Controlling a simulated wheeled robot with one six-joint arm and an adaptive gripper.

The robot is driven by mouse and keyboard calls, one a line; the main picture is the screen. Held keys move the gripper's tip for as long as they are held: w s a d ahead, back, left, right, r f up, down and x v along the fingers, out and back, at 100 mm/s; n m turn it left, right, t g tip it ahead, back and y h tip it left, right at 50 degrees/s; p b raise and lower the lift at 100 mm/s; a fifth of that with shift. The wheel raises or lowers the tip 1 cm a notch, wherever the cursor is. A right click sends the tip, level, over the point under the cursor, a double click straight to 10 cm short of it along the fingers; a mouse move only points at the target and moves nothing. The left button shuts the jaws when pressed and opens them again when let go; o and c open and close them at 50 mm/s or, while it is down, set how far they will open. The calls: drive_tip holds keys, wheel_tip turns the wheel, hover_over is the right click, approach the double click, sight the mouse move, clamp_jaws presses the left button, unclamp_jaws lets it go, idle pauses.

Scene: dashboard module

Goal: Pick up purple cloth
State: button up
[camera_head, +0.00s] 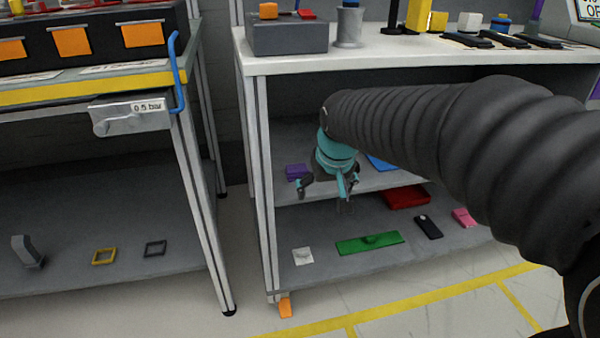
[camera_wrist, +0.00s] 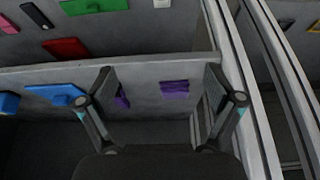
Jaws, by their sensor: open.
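A folded purple cloth (camera_wrist: 174,89) lies on the middle shelf; in the head view a purple piece (camera_head: 297,172) shows on that shelf, left of my gripper. A second purple item (camera_wrist: 122,99) is partly hidden by a finger in the wrist view, so its shape is unclear. My gripper (camera_head: 325,188) hangs pointing down in front of the shelf, open and empty. In the wrist view the folded cloth lies between the two fingers of my gripper (camera_wrist: 160,75), beyond them and apart from them.
A blue item (camera_head: 382,162) lies on the same shelf. The lower shelf holds a red piece (camera_head: 407,197), a green piece (camera_head: 369,243), a black piece (camera_head: 428,227), a pink piece (camera_head: 464,217) and a white piece (camera_head: 302,256). The white tabletop (camera_head: 390,48) overhangs the shelves. A metal post (camera_head: 262,190) borders them.

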sight(297, 167)
drive_tip(key=w+a+f, duration=0.1)
drive_tip(key=w, duration=0.2)
drive_tip(key=w+a+f, duration=0.1)
drive_tip(key=w+a, duration=0.1)
drive_tip(key=w, duration=0.1)
drive_tip(key=w+a+f, duration=0.1)
drive_tip(key=w+a, duration=0.1)
drive_tip(key=w, duration=0.1)
drive_tip(key=shift+w+b, duration=0.25)
drive_tip(key=shift+b, duration=0.1)
drive_tip(key=w, duration=0.2)
drive_tip(key=w+a, duration=0.1)
drive_tip(key=w, duration=0.1)
drive_tip(key=shift+w+a+f, duration=0.1)
drive_tip(key=shift+w+a, duration=0.05)
drive_tip(key=shift+w, duration=0.25)
drive_tip(key=shift+w+a+f, duration=0.1)
drive_tip(key=shift+w, duration=0.25)
drive_tip(key=shift+w+f, duration=0.1)
drive_tip(key=shift+f, duration=0.35)
drive_tip(key=c, duration=1.1)
